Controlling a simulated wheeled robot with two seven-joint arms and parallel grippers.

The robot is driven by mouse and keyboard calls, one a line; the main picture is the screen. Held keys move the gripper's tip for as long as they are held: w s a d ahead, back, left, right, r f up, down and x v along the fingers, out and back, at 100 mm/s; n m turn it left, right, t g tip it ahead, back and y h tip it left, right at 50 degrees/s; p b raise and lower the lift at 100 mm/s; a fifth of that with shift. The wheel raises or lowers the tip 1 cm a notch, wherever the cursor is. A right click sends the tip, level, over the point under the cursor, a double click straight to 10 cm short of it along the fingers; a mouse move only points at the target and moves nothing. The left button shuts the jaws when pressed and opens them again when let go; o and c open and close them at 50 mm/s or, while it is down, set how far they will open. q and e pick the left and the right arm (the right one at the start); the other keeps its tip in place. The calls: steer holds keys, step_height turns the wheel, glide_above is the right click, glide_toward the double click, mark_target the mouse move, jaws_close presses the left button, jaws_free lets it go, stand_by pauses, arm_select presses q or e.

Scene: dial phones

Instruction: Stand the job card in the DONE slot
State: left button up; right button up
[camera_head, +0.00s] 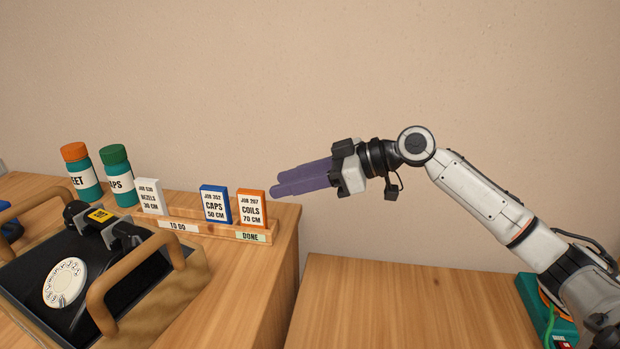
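A wooden card rack (190,235) stands on the left-hand bench, with a TO DO label (178,227) at its left part and a DONE label (251,237) at its right end. A white card (149,197), a blue card (215,204) and an orange card (252,208) stand upright in it. The orange card is directly behind the DONE label. My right gripper (275,187) has purple fingers pointing left, just right of and above the orange card. The fingers overlap in this view, so any gap between them is hidden. No card shows in them. My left gripper is out of view.
A tan tray (180,290) with arched handles holds a black dial phone (65,283) in front of the rack. Two teal jars (118,177) stand at the back left. A lower wooden surface (400,305) at right is mostly clear, with a green object (535,310) at its right.

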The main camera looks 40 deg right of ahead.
steer(key=shift+v, duration=2.6)
